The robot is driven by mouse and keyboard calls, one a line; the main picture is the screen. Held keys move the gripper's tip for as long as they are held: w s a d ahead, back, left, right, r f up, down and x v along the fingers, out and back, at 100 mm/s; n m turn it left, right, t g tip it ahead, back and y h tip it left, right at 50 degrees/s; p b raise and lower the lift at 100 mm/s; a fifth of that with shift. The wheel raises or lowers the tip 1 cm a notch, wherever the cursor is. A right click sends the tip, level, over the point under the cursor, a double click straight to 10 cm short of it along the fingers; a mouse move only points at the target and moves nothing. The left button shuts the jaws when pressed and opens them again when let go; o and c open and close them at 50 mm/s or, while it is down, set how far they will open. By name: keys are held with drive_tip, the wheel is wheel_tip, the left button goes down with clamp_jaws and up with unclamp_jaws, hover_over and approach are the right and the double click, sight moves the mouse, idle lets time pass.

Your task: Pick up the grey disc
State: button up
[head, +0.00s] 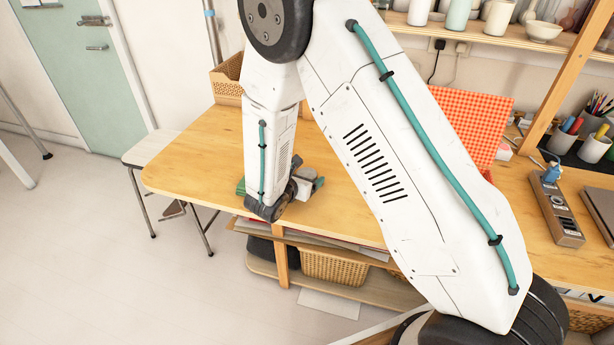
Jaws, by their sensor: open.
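My arm reaches over the wooden table (200,165) and fills the middle of the head view. My gripper (306,186) is low over the table near its front edge, small and partly hidden by my own wrist. It is open. I cannot make out the grey disc; the area around my gripper is mostly covered by my arm, so the disc may be hidden there. A small green thing (240,187) shows at the left of my wrist, too covered to identify.
A woven basket (228,80) stands at the table's back. A red checked panel (468,120) leans at the right, near pen cups (594,147) and a grey-brown device (556,212). Another basket (335,268) sits on the shelf below. The table's left end is clear.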

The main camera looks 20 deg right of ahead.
drive_tip(key=c, duration=1.1)
